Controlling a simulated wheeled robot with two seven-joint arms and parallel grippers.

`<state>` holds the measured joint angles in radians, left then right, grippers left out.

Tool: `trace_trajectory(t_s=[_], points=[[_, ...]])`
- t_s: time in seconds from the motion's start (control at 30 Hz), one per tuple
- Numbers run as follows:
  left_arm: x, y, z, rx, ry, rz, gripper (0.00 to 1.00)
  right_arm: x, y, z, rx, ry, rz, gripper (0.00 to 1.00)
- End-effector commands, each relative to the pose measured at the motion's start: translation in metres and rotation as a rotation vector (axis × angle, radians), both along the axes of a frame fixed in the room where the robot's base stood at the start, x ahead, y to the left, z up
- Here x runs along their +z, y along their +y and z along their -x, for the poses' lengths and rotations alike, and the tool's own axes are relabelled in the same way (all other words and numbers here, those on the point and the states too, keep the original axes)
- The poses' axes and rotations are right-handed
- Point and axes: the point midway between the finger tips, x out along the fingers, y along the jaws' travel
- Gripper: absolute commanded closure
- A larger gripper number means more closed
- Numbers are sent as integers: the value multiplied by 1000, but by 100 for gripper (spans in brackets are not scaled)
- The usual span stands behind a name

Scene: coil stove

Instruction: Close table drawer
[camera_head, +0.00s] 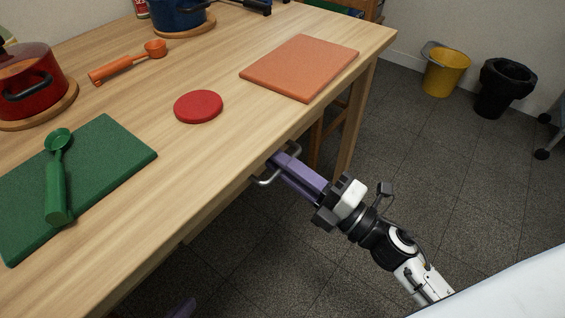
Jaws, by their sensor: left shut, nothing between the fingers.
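The table drawer (215,215) is under the front edge of the wooden table; only a strip of its front shows below the tabletop. A curved metal handle (265,181) sticks out from under that edge. How far the drawer stands open cannot be told. My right gripper (279,160) reaches in from the lower right, its purple fingers at the handle and their tips close under the table edge. Whether they grip the handle is unclear. Only a purple bit of my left gripper (183,308) shows at the bottom edge, away from the handle; it is shut and empty.
On the table (150,200) are a green board (110,150) with a green scoop (56,190), a red disc (198,106), an orange board (300,65), an orange spoon (125,64) and pots. A yellow bucket (445,70) and black bin (503,85) stand far right. Floor near the arm is clear.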

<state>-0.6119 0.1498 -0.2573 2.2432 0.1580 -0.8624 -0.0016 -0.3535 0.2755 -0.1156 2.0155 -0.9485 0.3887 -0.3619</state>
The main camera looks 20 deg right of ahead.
Motion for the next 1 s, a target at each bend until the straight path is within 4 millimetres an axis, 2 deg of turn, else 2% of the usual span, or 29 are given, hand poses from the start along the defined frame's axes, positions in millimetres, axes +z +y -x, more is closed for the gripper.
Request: trace_trajectory(t_s=[0.5, 0.7, 1.0], points=[[4, -2, -1, -2, -5, 5, 100, -18, -48, 73, -1, 5, -2, 83], [4, -1, -2, 1, -9, 5, 100, -20, -55, 83, -2, 0, -3, 83], [0, 1, 0, 4, -1, -1, 100, -20, -55, 84, -1, 0, -2, 83]])
